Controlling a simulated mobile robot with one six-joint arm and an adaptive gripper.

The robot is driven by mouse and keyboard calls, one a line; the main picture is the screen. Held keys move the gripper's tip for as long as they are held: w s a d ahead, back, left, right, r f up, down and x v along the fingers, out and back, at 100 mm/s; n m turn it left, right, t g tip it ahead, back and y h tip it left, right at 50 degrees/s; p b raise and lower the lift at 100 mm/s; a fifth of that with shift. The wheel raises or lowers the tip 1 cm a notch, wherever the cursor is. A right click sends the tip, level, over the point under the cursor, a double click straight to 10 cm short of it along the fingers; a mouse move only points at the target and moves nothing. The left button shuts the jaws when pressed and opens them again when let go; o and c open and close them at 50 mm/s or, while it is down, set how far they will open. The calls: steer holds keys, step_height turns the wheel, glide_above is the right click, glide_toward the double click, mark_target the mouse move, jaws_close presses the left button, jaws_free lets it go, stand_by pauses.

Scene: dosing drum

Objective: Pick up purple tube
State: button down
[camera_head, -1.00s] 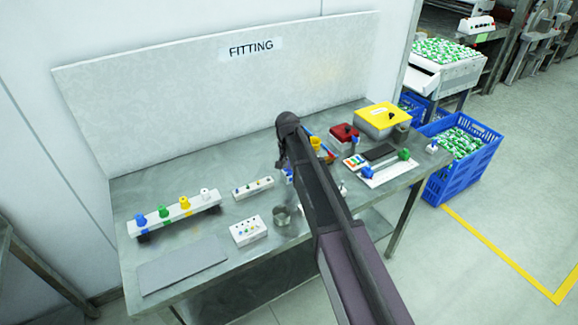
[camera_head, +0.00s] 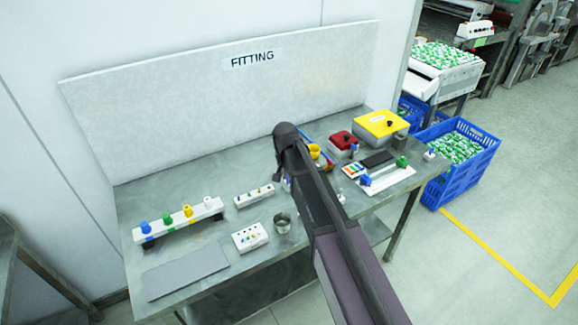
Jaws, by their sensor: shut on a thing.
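My arm reaches over the steel bench, and its dark end hangs down over the middle of the table. My gripper (camera_head: 281,165) shows only as a small dark shape beside the arm. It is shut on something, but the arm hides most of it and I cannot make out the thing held. I cannot pick out a purple tube anywhere in view.
On the bench (camera_head: 215,291) are a white rack with coloured knobs (camera_head: 176,223), a grey mat (camera_head: 186,271), small white blocks (camera_head: 250,237), a metal cup (camera_head: 282,223), a red box (camera_head: 343,142) and a yellow-lidded box (camera_head: 382,123). A blue crate (camera_head: 458,185) stands right.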

steer(key=s, duration=1)
steer(key=shift+s+a+r+p, duration=0.15)
steer(key=shift+a+r+p, duration=0.1)
steer(key=shift+r+p, duration=0.2)
